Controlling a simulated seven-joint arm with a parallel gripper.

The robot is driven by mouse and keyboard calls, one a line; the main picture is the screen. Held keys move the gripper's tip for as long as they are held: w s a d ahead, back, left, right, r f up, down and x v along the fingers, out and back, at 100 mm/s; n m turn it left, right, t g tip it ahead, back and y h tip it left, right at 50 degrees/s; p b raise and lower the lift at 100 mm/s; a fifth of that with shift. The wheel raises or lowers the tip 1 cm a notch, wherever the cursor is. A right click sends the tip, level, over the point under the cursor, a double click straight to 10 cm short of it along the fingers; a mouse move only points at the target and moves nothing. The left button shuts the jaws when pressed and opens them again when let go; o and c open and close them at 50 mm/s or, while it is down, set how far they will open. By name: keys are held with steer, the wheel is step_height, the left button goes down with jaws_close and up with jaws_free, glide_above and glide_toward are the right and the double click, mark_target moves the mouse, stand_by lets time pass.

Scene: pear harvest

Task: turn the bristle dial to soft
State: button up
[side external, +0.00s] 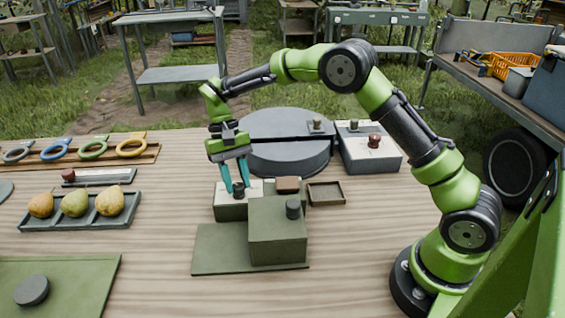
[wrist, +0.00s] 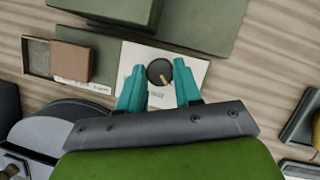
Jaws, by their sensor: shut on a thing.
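A round black dial (side external: 239,192) stands on the white top plate of a small green box (side external: 231,213). In the wrist view the dial (wrist: 157,70) carries a tan pointer mark angled to the lower right. The print on the white plate (wrist: 193,72) is too small to read. My gripper (side external: 238,187) points down with its teal fingers on either side of the dial, shut on it. The wrist view also shows my gripper (wrist: 159,68) with one fingertip at each side of the dial. The fingers hide part of the plate.
A taller green block with a black knob (side external: 293,209) stands in front. A brown block (side external: 288,184) and a shallow tray (side external: 326,193) are to the right. A grey drum (side external: 287,158) and a white-topped box (side external: 369,158) stand behind. Pears sit in a tray (side external: 126,214) left.

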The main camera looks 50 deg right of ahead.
steer(key=shift+d, duration=0.1)
steer(key=o, duration=1)
steer(key=shift+o, duration=0.2)
steer(key=shift+r, duration=0.1)
steer(key=v, duration=1.2)
steer(key=shift+w, duration=0.1)
